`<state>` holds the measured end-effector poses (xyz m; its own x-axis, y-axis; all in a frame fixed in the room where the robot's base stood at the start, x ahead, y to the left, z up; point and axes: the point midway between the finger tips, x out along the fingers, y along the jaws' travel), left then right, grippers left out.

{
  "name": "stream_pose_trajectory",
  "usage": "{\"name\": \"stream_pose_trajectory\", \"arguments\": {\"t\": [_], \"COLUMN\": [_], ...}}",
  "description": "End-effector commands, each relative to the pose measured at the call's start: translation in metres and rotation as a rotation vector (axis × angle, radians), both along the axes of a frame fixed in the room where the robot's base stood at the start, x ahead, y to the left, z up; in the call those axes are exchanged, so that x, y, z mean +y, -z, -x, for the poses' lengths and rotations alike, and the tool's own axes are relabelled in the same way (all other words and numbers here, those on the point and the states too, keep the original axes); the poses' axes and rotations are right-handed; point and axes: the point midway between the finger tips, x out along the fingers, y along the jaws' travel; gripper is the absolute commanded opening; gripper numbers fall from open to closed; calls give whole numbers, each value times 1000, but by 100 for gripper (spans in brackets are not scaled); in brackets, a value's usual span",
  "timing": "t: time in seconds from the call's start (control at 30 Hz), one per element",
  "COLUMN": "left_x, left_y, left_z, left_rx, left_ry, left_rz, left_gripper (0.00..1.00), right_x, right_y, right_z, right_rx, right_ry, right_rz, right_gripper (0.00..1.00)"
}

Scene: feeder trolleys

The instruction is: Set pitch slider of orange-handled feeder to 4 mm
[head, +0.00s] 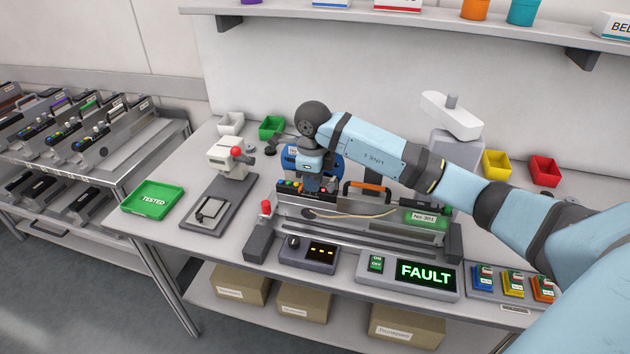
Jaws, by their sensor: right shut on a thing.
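The orange-handled feeder (345,226) lies in the bench fixture, with its orange handle (367,186) on top and a green label reading No 301 at its right. Small coloured knobs (288,185) show at its upper left end. My right gripper (311,190) points down beside these knobs and is shut on a small part there, which looks to be the pitch slider. The jaws hide that part, and its scale and setting cannot be read. My left gripper is out of view.
A control box (408,275) at the front shows FAULT. A dark box with a knob and small display (308,254) stands to its left. A green TESTED tray (152,200) and a grey device (222,190) are further left. Trolleys (75,150) with feeders stand at the far left.

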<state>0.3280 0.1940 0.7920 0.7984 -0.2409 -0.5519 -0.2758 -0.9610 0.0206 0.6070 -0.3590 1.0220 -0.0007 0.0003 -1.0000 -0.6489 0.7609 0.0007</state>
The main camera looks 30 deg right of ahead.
Motion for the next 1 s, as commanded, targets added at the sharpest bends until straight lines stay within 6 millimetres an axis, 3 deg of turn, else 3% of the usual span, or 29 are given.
{"name": "stream_pose_trajectory", "arguments": {"t": [0.03, 0.13, 0.53, 0.67, 1.0], "left_x": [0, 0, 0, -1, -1], "left_y": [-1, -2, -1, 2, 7], "left_z": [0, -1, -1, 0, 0], "left_rx": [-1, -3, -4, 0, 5], "left_ry": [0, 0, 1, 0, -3], "left_rz": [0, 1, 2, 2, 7], "left_gripper": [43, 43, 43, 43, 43], "right_x": [0, 0, 0, 0, 0], "right_y": [-1, -1, -9, -31, -107], "right_z": [0, 0, -1, -1, -1], "right_rx": [-1, -1, -2, -5, -4], "right_ry": [0, 0, 0, 0, 0], "right_rz": [0, 0, 1, 1, 0], "right_gripper": [19, 42, 42, 42, 42]}}
